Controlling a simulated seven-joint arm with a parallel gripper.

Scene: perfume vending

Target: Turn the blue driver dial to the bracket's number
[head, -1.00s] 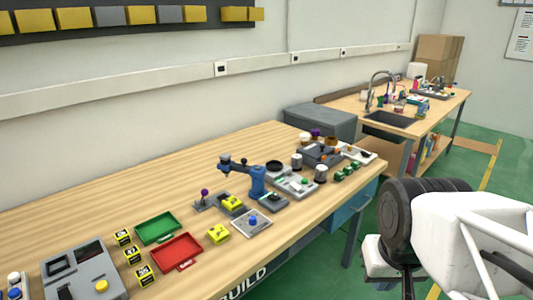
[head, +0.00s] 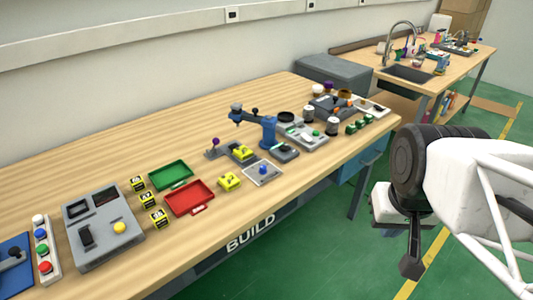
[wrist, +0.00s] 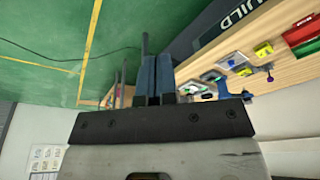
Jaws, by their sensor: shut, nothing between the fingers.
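A small blue dial (head: 262,169) sits on a light grey square plate (head: 268,179) near the table's front edge; it also shows in the wrist view (wrist: 231,62). A yellow bracket (head: 229,181) lies just left of the plate, and another yellow piece (head: 242,152) sits in a grey fixture behind. A blue driver stand (head: 268,132) rises behind the dial. Numbers on bracket and dial are too small to read. My gripper (wrist: 154,62) is shut and empty, out over the floor to the right of the table, well apart from the dial.
A red tray (head: 202,208), green tray (head: 187,171) and black-and-yellow labelled blocks (head: 148,199) lie left of the dial. A grey control box (head: 101,255) stands further left. The table's back left is clear.

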